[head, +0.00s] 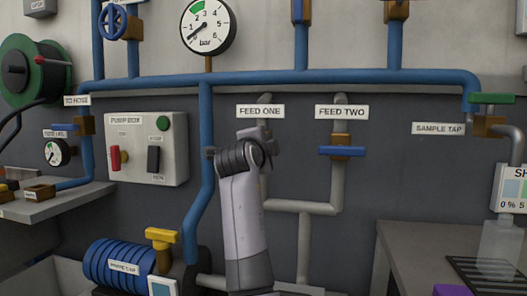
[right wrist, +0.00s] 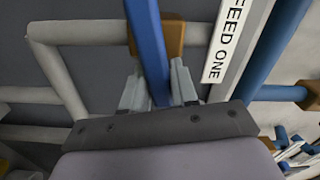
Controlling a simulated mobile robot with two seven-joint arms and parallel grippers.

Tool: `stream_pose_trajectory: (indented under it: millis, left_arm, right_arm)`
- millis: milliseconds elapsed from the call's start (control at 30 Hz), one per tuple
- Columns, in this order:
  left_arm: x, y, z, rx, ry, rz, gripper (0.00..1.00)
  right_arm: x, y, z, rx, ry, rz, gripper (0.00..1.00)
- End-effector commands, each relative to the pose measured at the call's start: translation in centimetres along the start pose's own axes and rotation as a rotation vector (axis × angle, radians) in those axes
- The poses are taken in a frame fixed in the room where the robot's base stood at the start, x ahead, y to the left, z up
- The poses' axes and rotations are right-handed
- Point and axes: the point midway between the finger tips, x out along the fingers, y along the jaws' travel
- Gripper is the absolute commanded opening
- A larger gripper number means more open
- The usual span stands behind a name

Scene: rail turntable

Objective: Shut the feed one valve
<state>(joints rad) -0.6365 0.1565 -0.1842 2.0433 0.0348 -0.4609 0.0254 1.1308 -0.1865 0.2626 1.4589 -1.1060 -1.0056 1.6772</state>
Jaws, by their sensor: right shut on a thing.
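In the head view, the FEED ONE label (head: 260,111) is on the wall above my right gripper (head: 262,148). My right arm reaches up from below and hides the feed one valve there. In the right wrist view, the valve's blue handle (right wrist: 148,40) runs between the fingers of my right gripper (right wrist: 160,90), which is shut on it. The handle lies about crosswise to its grey pipe (right wrist: 85,30), in front of the brass valve body (right wrist: 174,36). The FEED ONE label (right wrist: 225,42) is beside it. My left gripper is not in view.
The FEED TWO valve's blue handle (head: 342,151) is just right, crosswise to its pipe. A blue pipe (head: 206,125) runs close on the left, with the pump box (head: 147,148) beyond it. A gauge (head: 208,26) is above, a blue pump (head: 122,262) lower left.

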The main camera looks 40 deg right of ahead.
Motion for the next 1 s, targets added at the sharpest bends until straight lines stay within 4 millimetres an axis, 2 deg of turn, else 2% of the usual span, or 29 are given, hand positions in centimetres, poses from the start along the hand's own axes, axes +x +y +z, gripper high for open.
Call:
stream_pose_trajectory:
  millis: [200,400,633,967,1000]
  left_arm:
    - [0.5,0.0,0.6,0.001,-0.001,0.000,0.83]
    - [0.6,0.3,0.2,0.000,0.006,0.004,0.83]
    - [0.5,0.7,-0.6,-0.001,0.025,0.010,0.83]
    - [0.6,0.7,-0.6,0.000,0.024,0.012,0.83]
    - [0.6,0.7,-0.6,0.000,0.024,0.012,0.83]
  right_arm:
    - [0.0,0.6,0.1,0.131,-0.001,0.005,0.00]
    - [0.0,0.8,0.1,0.201,-0.001,0.005,0.00]
    - [0.0,0.8,0.2,0.231,-0.001,0.005,0.00]
    - [0.0,0.8,0.2,0.235,-0.001,0.006,0.00]
    - [0.0,0.8,0.2,0.235,-0.001,0.006,0.32]
